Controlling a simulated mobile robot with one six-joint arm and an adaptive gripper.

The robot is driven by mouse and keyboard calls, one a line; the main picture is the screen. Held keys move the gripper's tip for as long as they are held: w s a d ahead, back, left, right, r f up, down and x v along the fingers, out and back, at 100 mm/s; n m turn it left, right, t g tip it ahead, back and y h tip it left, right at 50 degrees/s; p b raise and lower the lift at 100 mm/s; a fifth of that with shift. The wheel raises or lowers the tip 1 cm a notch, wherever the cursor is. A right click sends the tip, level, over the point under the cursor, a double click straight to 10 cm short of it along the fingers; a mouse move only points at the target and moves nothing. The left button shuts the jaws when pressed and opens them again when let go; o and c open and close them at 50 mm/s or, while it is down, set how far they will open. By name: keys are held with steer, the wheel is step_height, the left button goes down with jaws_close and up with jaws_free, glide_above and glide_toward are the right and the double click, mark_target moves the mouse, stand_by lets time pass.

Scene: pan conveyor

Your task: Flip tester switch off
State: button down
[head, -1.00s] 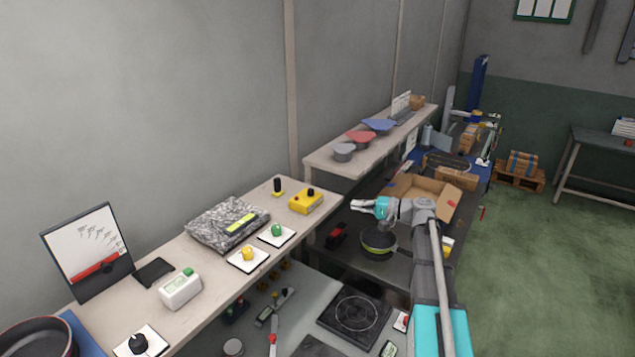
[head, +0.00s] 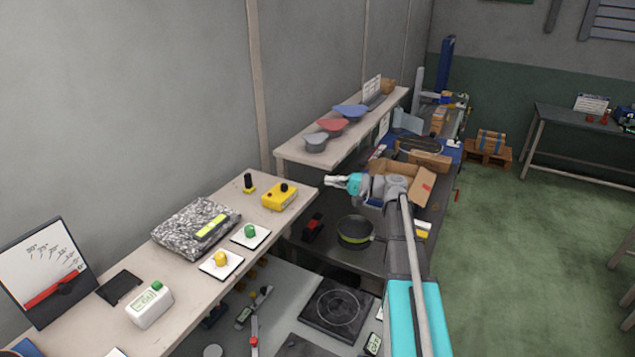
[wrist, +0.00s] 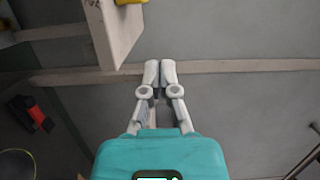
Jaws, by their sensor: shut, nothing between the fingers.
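A yellow box (head: 279,196) with a black knob and a red button stands at the right end of the near shelf. My gripper (head: 331,181) is shut and empty, just right of the shelf end and apart from the box. In the wrist view, my gripper (wrist: 160,66) has its fingertips together; a sliver of the yellow box (wrist: 129,2) shows at the top edge.
The near shelf (wrist: 116,32) ends close to my fingers. Below are a pan (head: 355,231) and a red-and-black item (head: 313,228). An open carton (head: 424,187) lies behind my arm.

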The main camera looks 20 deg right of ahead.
mark_target(294, 188)
steer(key=x, duration=0.8)
steer(key=shift+w+a, duration=0.2)
steer(key=shift+a, duration=0.05)
steer(key=a, duration=0.1)
steer(key=s+a, duration=0.1)
steer(key=shift+s+a, duration=0.25)
steer(key=shift+s, duration=0.05)
steer(key=shift+s+a, duration=0.45)
steer(key=shift+a, duration=0.05)
steer(key=shift+s, duration=0.1)
